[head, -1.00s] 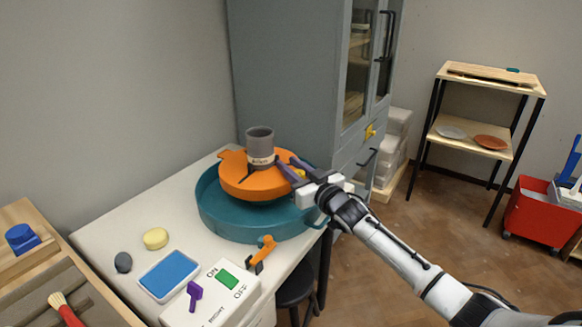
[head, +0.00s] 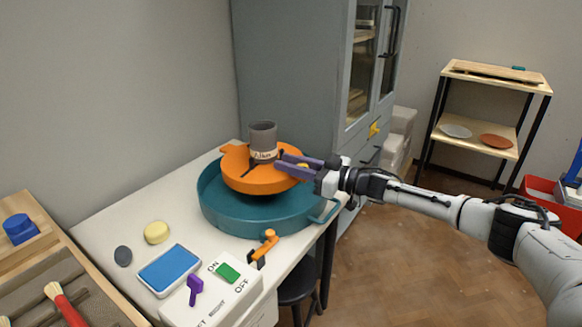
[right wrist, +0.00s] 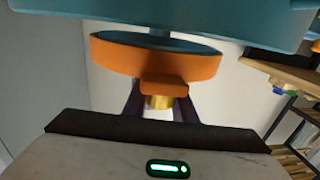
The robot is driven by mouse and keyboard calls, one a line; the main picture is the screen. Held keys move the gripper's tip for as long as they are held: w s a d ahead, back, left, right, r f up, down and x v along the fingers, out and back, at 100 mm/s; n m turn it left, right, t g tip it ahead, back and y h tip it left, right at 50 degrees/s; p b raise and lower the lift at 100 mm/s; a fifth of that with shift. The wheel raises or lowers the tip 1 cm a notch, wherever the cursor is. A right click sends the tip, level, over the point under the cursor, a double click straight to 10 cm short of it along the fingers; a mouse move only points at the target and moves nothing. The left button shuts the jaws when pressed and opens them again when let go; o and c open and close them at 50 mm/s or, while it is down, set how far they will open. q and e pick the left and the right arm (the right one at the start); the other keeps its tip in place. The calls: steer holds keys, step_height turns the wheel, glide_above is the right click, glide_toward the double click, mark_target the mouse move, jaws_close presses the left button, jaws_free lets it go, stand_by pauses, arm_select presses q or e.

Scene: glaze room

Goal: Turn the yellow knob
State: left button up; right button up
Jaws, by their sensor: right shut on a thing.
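A yellow knob (head: 303,166) shows between the purple fingers of my right gripper (head: 284,165), at the right side of the orange wheel disc (head: 240,178). In the right wrist view the knob (right wrist: 160,101) sits against an orange lug (right wrist: 164,86) on the disc's rim, with a finger on each side. My right gripper is shut on this knob, and the fingers partly hide it. Another yellow knob (head: 375,130), star-shaped, is on the grey cabinet behind, apart from the gripper. My left gripper is not in view.
A grey pot (head: 263,135) stands on the disc, inside a teal basin (head: 232,212). An orange lever (head: 268,243) and a control box (head: 210,307) with a green switch and purple handle are in front. A blue pad (head: 169,269) and yellow sponge (head: 156,232) lie left.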

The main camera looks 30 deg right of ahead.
steer(key=shift+s+a+f+n+g+y+b, duration=0.15)
steer(key=shift+n+g+y+b, duration=0.35)
steer(key=shift+y, duration=0.25)
steer(key=shift+a+r+n+g+y+b, duration=0.1)
steer(key=shift+n+g+y+b, duration=0.3)
steer(key=shift+n+y+b, duration=0.3)
steer(key=shift+y, duration=0.25)
steer(key=shift+s+a+g, duration=0.1)
steer(key=shift+a+g, duration=0.05)
steer(key=shift+g, duration=0.15)
steer(key=o, duration=1)
steer(key=shift+o, duration=0.2)
steer(key=v, duration=1)
steer(key=shift+s, duration=0.1)
